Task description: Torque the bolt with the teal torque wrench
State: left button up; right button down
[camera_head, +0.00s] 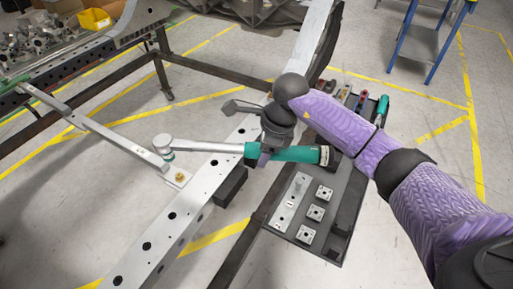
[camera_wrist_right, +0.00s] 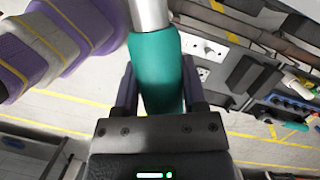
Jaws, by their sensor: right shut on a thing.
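The torque wrench with its teal handle (camera_head: 300,154) lies roughly level across the white perforated beam (camera_head: 190,205). My right gripper (camera_head: 262,152) is shut on the handle near the metal shaft. In the right wrist view the teal handle (camera_wrist_right: 158,68) sits between both fingers. The wrench's silver round head (camera_head: 162,142) points left, with a socket under it. A brass-coloured bolt (camera_head: 180,177) sits on a small bracket plate on the beam, just below and right of the head in the head view. The socket appears apart from this bolt. My left gripper is not in view.
A dark tool tray (camera_head: 343,230) under my right arm holds square plates, a perforated bar and coloured-handled tools. A grey cross bar (camera_head: 115,140) runs to the bracket. A parts bench with a yellow bin (camera_head: 94,19) stands upper left. A blue-framed cart (camera_head: 420,35) stands upper right.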

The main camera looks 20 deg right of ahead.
jog(key=shift+w+f, duration=0.1)
jog(key=shift+w, duration=0.05)
jog(key=shift+f+b, duration=1)
jog(key=shift+f, duration=0.3)
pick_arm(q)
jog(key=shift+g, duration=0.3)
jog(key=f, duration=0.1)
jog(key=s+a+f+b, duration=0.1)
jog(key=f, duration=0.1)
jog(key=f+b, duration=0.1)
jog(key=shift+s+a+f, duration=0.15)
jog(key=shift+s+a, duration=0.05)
pick_arm(e)
jog(key=f, duration=0.3)
jog(key=shift+s+d+f, duration=0.15)
jog(key=shift+s+f, duration=0.05)
pick_arm(q)
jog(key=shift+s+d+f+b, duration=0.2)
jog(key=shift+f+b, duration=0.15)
jog(key=shift+b, duration=0.15)
pick_arm(e)
jog(key=shift+f, duration=0.5)
pick_arm(q)
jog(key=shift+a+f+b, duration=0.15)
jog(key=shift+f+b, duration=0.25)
jog(key=shift+b, duration=0.1)
pick_arm(e)
jog(key=shift+f, duration=0.65)
